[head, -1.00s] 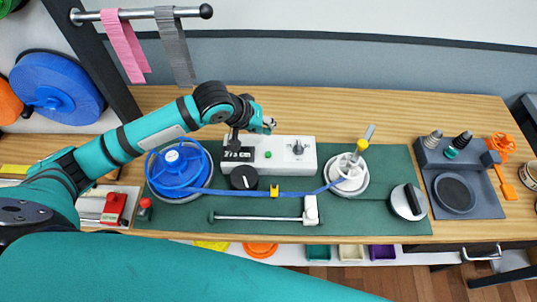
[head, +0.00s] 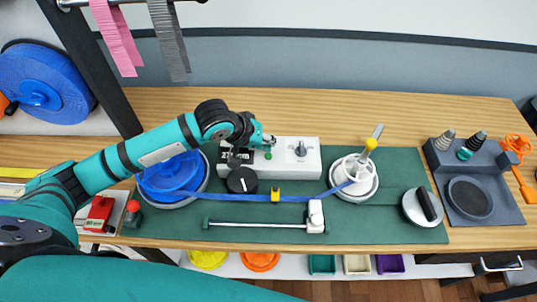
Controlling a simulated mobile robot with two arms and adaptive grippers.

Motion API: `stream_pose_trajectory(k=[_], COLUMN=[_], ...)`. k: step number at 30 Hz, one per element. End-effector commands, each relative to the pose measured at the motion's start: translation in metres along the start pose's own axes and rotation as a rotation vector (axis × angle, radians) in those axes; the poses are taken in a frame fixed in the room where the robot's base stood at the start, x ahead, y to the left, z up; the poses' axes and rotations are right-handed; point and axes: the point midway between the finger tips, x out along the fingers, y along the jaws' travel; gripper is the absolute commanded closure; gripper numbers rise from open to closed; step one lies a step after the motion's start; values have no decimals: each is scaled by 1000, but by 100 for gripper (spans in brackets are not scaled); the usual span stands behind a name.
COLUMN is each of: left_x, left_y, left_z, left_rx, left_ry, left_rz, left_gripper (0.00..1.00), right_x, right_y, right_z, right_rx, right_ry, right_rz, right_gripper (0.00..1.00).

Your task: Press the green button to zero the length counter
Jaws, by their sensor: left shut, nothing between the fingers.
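The green button (head: 268,156) is a small round spot on the top of the white counter box (head: 310,163). The box also has a dark display at its left end, largely hidden by my arm, and a metal toggle knob (head: 301,149) to the right. My left gripper (head: 268,141) is shut and empty, just behind the green button in the picture. I cannot tell its exact height above the box. My right gripper is not in view.
A blue strap (head: 235,194) runs from the blue reel (head: 165,180) to the white winder (head: 354,178) in front of the box. A black knob (head: 242,180) stands before the box. A grey tray (head: 500,200) lies at the right.

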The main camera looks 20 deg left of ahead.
Motion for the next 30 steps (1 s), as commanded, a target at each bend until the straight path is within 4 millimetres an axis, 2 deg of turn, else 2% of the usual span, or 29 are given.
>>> stream_pose_trajectory(k=[30], left_x=[0], left_y=[0], left_z=[0], left_rx=[0], left_ry=[0], left_rz=[0], left_gripper=[100], right_x=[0], right_y=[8], right_z=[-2], right_rx=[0], right_ry=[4], right_rz=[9], right_gripper=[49])
